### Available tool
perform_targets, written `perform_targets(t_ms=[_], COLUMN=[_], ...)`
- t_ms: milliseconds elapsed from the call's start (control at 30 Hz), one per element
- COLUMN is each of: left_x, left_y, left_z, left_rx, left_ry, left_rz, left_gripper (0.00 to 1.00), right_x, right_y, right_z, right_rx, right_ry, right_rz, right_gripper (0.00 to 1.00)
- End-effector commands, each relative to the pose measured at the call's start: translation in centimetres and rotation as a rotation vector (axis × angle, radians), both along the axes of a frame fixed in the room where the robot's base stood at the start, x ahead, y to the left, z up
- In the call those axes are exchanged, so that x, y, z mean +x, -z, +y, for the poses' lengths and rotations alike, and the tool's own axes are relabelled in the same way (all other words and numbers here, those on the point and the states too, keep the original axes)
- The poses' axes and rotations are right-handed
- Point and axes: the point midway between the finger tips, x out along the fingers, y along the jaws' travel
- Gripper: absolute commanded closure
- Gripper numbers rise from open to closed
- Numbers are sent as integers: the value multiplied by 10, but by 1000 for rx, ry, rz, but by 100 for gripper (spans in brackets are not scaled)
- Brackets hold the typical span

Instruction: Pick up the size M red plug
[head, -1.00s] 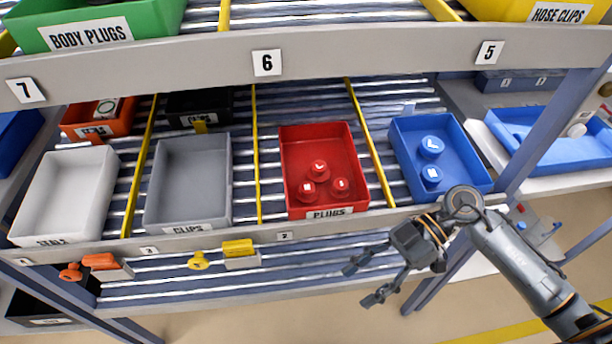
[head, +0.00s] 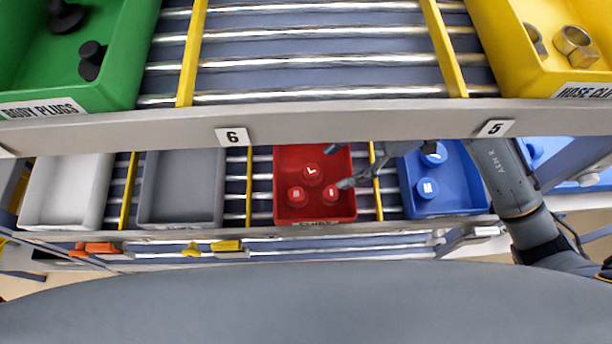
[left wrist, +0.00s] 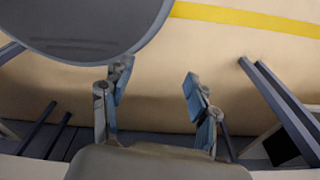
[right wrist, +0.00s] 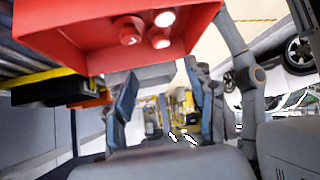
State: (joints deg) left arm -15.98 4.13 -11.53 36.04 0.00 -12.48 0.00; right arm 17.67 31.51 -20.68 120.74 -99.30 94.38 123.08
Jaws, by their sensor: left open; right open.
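The red bin (head: 286,160) holds three red plugs with white letters. The plug that seems marked M (head: 297,196) sits front left, the L plug (head: 312,173) behind it, and the third plug (head: 331,195) front right, its letter hard to read. My right gripper (head: 341,167) is open and empty over the bin's right side, close to the third plug. In the right wrist view, the bin (right wrist: 95,45) and plugs are at the top, beyond the open fingers (right wrist: 160,92). My left gripper (left wrist: 157,80) is open and empty above the floor, out of the head view.
A blue bin (head: 463,180) with blue plugs stands right of the red bin, partly behind my right arm. Empty grey (head: 180,190) and white (head: 64,190) bins stand to the left.

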Motion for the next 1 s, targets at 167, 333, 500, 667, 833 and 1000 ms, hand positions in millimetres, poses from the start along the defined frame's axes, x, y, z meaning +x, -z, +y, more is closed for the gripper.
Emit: perform_targets(t_ms=[167, 333, 500, 667, 833, 1000], left_x=[-20, -38, -36, -21, -11, -15], left_y=[-5, -8, -10, -19, -26, -26], left_z=[7, 13, 13, 11, 7, 6], left_rx=[9, 17, 18, 15, 8, 7], left_ry=[-1, 1, 0, 1, 0, 0], left_rz=[29, 56, 52, 31, 14, 20], left_gripper=[40, 40, 40, 40, 40, 40], right_x=[-6, -9, -10, -13, -14, -15], right_y=[24, 45, 55, 67, 87, 95], right_z=[26, 46, 54, 65, 81, 87], right_rx=[3, 3, 1, 4, 3, 2], right_ry=[-1, -1, -1, -2, -1, 0], right_rz=[7, 6, 3, 7, 6, 2], right_gripper=[44, 44, 44, 44, 44, 44])
